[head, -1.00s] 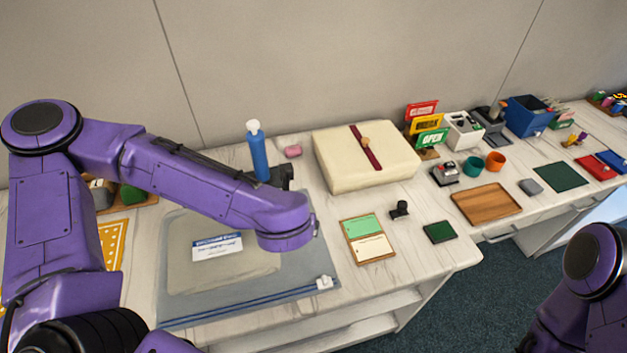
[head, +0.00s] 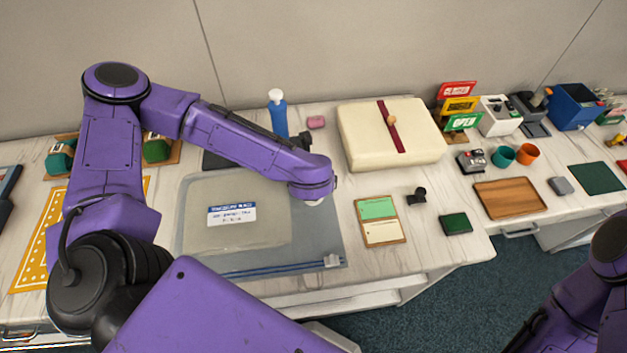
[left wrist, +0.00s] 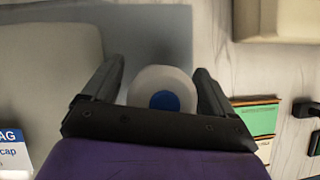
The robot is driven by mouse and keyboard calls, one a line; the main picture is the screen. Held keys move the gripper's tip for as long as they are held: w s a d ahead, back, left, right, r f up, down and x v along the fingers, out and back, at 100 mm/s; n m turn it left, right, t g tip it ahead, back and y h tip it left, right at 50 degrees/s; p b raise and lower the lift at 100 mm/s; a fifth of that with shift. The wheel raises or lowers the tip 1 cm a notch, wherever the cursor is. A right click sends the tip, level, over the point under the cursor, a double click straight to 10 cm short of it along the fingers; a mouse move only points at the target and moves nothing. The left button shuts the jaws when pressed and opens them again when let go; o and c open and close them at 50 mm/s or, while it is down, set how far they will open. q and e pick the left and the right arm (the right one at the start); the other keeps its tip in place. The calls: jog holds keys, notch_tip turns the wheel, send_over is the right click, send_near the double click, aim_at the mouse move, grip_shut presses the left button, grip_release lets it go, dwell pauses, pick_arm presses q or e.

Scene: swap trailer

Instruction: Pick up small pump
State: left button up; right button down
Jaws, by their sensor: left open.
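In the left wrist view, my left gripper (left wrist: 160,72) is open. A round white object with a blue centre (left wrist: 164,99) shows between its fingers, over the grey mat. Whether this is the small pump, and whether the fingers touch it, I cannot tell. In the head view, a bit of white shows just under my left wrist (head: 315,202), and the fingers are hidden. A blue bottle with a white top (head: 278,115) stands upright behind my left arm. My right arm enters at the lower right; its gripper is out of frame.
A clear bag with a white label (head: 231,214) lies on the grey mat (head: 325,235) left of my gripper. The green-and-cream card board (head: 381,222), a small black object (head: 417,195) and a cream box (head: 365,140) are to the right.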

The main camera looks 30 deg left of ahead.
pick_arm(q)
jog(key=c, duration=1.2)
jog(key=shift+r, duration=0.1)
